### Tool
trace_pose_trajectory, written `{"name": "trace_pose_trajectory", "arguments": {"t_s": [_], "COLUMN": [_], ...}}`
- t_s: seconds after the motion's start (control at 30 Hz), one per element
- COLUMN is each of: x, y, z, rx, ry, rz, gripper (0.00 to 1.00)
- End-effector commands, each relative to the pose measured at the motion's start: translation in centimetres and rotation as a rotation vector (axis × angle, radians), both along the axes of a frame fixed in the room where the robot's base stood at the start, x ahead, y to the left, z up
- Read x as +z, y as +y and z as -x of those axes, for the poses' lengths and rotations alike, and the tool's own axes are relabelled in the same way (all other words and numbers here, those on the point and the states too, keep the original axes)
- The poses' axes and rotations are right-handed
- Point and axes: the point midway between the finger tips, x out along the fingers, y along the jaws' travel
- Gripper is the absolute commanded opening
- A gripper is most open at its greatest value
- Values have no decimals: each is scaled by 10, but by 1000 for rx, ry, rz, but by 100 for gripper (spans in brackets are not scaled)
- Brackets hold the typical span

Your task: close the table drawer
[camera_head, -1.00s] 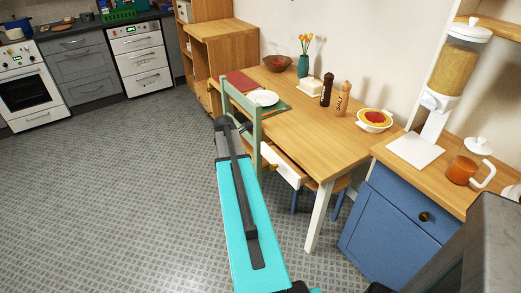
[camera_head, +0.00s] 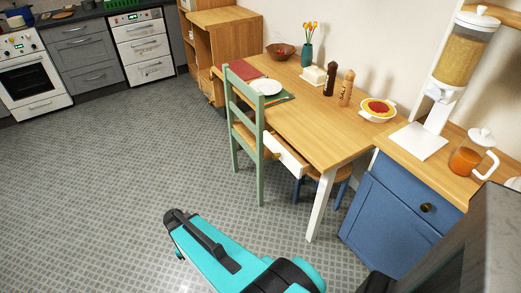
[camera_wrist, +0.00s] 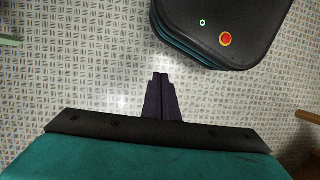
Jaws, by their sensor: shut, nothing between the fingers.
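The table drawer (camera_head: 287,154) stands pulled out under the near side of the wooden table (camera_head: 310,122) in the head view. It has a white front with a small knob. A green chair (camera_head: 261,150) stands just left of it and overlaps its left end. My gripper (camera_wrist: 160,77) shows in the wrist view with its dark fingers together and empty, above the tiled floor. It is apart from the drawer, which I cannot make out in the wrist view. In the head view my turquoise arm is low over the floor, and its gripper end cannot be made out.
A blue stool (camera_head: 342,182) is partly under the table. A blue cabinet (camera_head: 387,212) stands to the right. A plate (camera_head: 266,86), shakers and a bowl (camera_head: 377,110) stand on the table. The tiled floor (camera_head: 100,190) left of the chair is clear.

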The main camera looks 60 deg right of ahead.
Motion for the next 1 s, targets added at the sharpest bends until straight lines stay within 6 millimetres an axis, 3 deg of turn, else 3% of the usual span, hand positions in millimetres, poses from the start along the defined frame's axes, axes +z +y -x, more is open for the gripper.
{"name": "trace_pose_trajectory", "arguments": {"t_s": [0.03,0.2,0.33,0.5,0.67,1.0], "x": [-8,-29,-41,-49,-52,-53], "y": [18,66,93,113,120,120], "z": [16,60,94,125,135,135], "rx": [-27,-144,-227,-303,-332,-335], "ry": [20,78,118,155,167,167], "rz": [5,36,70,108,123,124], "gripper": [0,0,0,0,0,0]}}
